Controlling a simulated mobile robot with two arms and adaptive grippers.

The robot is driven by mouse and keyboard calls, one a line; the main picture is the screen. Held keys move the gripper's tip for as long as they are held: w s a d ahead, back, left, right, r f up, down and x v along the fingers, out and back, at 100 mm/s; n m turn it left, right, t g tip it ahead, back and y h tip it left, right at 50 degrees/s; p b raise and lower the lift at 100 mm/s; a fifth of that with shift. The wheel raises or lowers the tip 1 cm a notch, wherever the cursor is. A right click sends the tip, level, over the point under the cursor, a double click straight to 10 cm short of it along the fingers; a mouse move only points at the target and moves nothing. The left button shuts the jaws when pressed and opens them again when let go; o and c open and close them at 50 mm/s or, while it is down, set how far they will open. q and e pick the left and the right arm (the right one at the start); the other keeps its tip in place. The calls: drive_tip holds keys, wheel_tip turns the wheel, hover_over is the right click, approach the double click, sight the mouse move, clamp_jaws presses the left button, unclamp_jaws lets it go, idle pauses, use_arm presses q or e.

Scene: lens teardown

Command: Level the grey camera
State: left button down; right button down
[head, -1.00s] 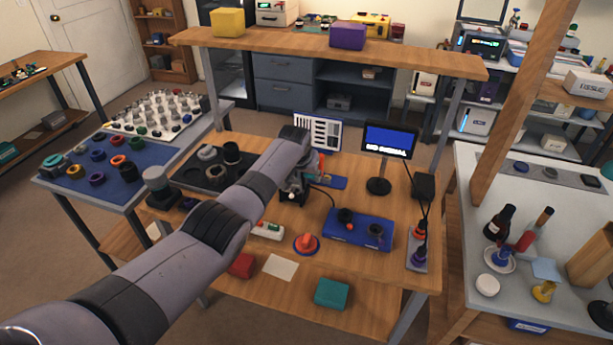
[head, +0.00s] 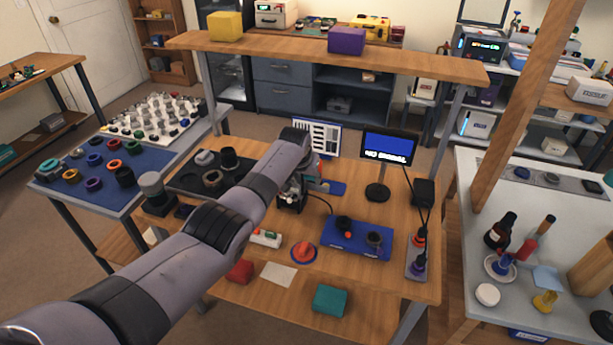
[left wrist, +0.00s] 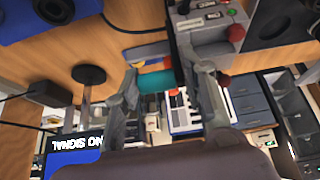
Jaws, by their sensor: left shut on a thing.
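The exact grip and the tilt are hard to see. My right gripper is not in view.
A black tray (head: 185,183) with lens parts lies left. A shelf (head: 275,43) spans above.

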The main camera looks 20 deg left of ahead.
use_arm(q)
drive_tip(key=shift+w+d+r, duration=0.4)
drive_tip(key=shift+w+r, duration=0.1)
drive_tip(key=shift+r, duration=0.2)
drive_tip(key=c, duration=1.4)
unclamp_jaws()
drive_tip(key=shift+w+f, duration=0.1)
drive_tip(key=shift+o, duration=1.2)
drive_tip(key=shift+w+d+f, duration=0.2)
drive_tip(key=shift+f, duration=0.15)
drive_tip(key=shift+s, duration=0.1)
drive_tip(key=shift+s+a+f, duration=0.1)
drive_tip(key=shift+s+a, duration=0.05)
drive_tip(key=shift+a, duration=0.1)
drive_tip(key=v, duration=1.2)
